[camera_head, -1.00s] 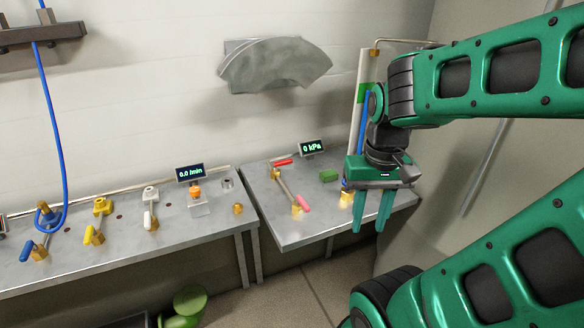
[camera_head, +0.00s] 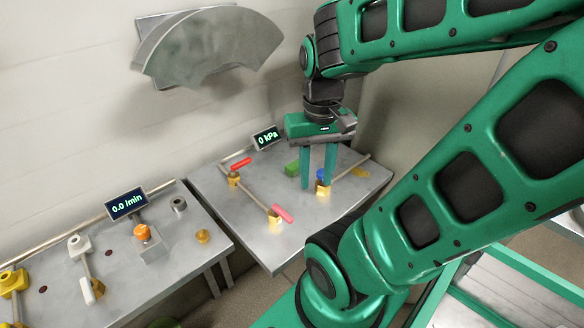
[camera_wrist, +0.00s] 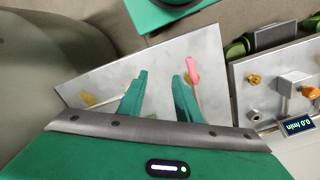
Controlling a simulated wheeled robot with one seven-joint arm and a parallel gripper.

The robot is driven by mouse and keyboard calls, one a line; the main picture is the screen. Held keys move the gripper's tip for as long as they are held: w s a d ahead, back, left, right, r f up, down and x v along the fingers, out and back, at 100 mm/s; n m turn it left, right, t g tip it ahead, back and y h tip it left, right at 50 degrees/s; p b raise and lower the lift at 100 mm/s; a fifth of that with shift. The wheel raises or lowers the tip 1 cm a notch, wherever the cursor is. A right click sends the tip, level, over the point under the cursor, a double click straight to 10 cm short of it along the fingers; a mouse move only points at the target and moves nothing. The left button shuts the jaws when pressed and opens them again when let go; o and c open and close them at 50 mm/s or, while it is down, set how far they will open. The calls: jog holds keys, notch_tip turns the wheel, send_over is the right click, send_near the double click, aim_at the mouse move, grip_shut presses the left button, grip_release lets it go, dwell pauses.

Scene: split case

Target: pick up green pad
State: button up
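The green pad (camera_head: 292,168) is a small block on the right metal bench (camera_head: 245,235), seen in the head view just left of my gripper's left finger, which may cover part of it. My gripper (camera_head: 317,187) points down over this bench with its two green fingers apart and nothing between them. In the wrist view my gripper (camera_wrist: 160,76) is also open above the bench top.
Near the fingers stands a brass fitting with a blue top (camera_head: 323,186). The 0 kPa display (camera_head: 266,137) stands behind. A gap separates the left bench (camera_head: 175,255).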

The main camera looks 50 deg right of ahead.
jog(key=o, duration=0.4)
jog(key=shift+s, duration=0.1)
jog(key=shift+o, duration=0.8)
jog(key=shift+d+r+n, duration=0.35)
jog(key=shift+r+n, duration=0.05)
jog(key=shift+n, duration=0.3)
jog(key=n, duration=2.2)
send_over(295, 165)
notch_tip(295, 165, down, 4)
jog(key=r, duration=0.1)
jog(key=shift+f, duration=5.45)
